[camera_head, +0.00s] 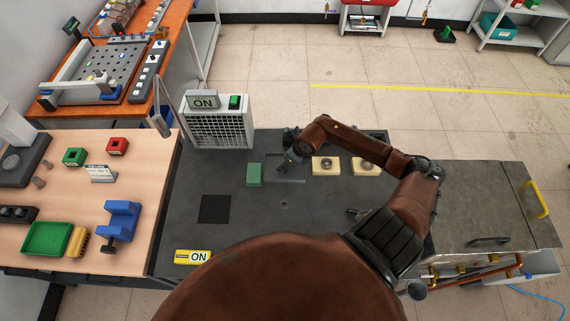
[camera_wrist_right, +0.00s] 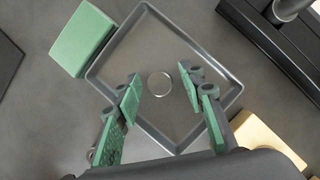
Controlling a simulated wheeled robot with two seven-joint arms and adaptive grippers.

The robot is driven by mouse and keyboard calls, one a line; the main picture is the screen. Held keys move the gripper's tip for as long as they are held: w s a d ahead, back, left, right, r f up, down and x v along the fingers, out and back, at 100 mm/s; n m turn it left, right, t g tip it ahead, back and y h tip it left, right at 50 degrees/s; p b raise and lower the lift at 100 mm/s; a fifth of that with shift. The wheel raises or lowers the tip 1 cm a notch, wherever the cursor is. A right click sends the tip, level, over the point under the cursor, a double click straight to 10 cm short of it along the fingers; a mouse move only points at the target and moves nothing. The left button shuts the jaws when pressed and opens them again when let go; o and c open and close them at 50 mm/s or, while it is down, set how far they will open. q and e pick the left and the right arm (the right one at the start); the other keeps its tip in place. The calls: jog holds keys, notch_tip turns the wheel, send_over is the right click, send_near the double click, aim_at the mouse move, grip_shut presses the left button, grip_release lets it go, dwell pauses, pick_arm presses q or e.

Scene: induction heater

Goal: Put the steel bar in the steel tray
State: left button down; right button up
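The steel tray (camera_head: 298,181) is a shallow grey square tray on the dark bench. It fills the middle of the right wrist view (camera_wrist_right: 211,125). Inside it is a small round steel shape (camera_wrist_right: 160,84), which looks like the steel bar seen end-on; its height cannot be told. My right gripper (camera_head: 287,166) is over the tray. In the right wrist view my right gripper (camera_wrist_right: 160,86) has its green-padded fingers apart, one on each side of the round shape, with gaps between. In the head view the gripper hides the bar. My left gripper is not in view.
A green block (camera_head: 254,174) stands left of the tray. Two pale blocks (camera_head: 325,173) with round tops or recesses stand to its right. A vented box (camera_head: 219,131) with an ON sign is behind left. A black square (camera_head: 214,209) lies front left; bare bench surrounds it.

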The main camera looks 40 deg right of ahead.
jog(key=v, duration=1.1)
jog(key=shift+b, duration=0.3)
jog(key=shift+c, duration=0.3)
dwell(0.9)
